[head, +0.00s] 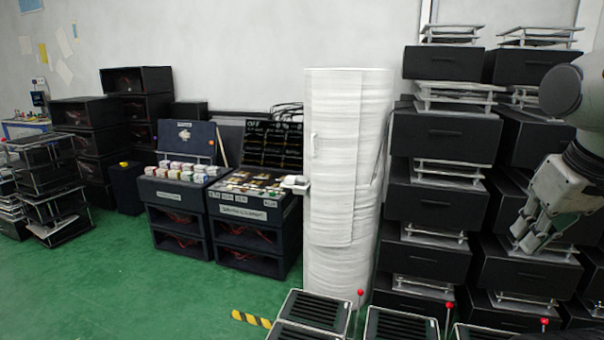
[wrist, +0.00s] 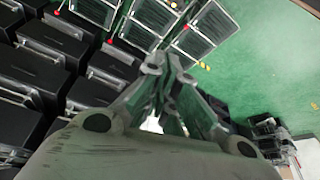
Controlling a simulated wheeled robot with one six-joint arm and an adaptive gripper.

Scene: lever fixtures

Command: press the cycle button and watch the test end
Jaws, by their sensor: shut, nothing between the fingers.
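My gripper (head: 522,240) hangs at the right of the head view, fingers pointing down and left in front of the stacked black boxes. Its fingers are shut and empty; they also show in the wrist view (wrist: 172,70). Low lever fixtures stand along the bottom of the head view: black slatted tops with pale frames, one at the left (head: 314,308) and one in the middle (head: 402,325). Upright levers with red knobs stand beside them, at the left (head: 360,293), middle (head: 449,305) and right (head: 545,322). My gripper is apart from them. I cannot make out a cycle button.
Black drawer boxes (head: 440,135) are stacked high behind my gripper. A white wrapped roll (head: 333,170) stands left of them. Two dark benches with small parts (head: 250,211) stand farther left. Green floor (head: 130,275) is open at the front left.

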